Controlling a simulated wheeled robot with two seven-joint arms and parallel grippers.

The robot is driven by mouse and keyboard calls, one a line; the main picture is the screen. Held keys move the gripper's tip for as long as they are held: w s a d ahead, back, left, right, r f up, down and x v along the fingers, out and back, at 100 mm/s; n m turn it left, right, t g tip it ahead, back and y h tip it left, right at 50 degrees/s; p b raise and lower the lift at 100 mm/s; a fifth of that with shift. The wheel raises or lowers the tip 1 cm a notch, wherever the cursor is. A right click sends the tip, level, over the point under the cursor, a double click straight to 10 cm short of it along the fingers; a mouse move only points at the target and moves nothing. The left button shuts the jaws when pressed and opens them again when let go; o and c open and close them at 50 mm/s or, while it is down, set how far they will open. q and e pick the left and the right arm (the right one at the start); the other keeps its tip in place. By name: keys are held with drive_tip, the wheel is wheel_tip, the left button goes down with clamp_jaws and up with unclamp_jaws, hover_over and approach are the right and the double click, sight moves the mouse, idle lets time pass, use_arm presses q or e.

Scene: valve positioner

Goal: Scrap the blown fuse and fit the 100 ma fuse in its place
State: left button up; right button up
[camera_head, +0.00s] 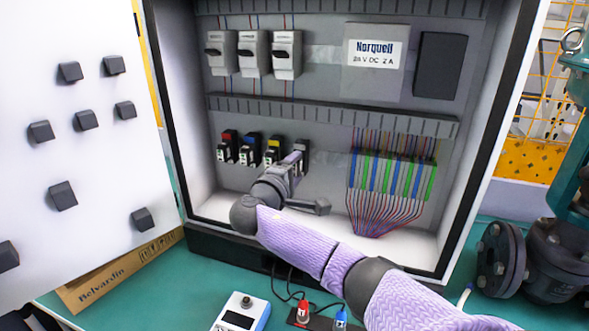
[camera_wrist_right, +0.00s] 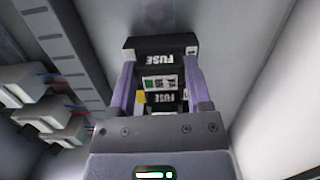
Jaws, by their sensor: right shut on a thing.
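A row of black-and-white fuse holders is mounted inside the cabinet, with red (camera_head: 228,137), blue (camera_head: 250,140) and yellow (camera_head: 273,145) tops on three of them. My right gripper (camera_head: 294,163) is at the rightmost holder (camera_head: 302,146). In the right wrist view, its two fingers (camera_wrist_right: 162,88) are closed on a black part marked FUSE (camera_wrist_right: 165,97), in front of the black holder body (camera_wrist_right: 160,47), also marked FUSE. A white label with a green patch (camera_wrist_right: 160,83) shows between the fingers. I cannot make out a fuse itself. My left gripper is not in view.
Several breakers (camera_head: 287,54) and a Norquell power supply (camera_head: 374,62) sit above, a terminal block (camera_head: 392,176) to the right. The open door (camera_head: 85,165) stands left. A meter (camera_head: 241,313) and red (camera_head: 303,312) and blue (camera_head: 341,318) parts lie on the green bench below.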

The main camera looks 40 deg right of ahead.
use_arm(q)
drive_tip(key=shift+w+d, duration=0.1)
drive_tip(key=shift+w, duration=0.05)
use_arm(e)
drive_tip(key=shift+w+d, duration=0.1)
drive_tip(key=shift+d, duration=0.05)
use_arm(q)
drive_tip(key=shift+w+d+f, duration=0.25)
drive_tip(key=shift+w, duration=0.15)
use_arm(e)
drive_tip(key=shift+d, duration=0.1)
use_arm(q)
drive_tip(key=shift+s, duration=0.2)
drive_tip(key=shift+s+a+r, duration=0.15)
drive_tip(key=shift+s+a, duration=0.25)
use_arm(e)
drive_tip(key=shift+r, duration=0.1)
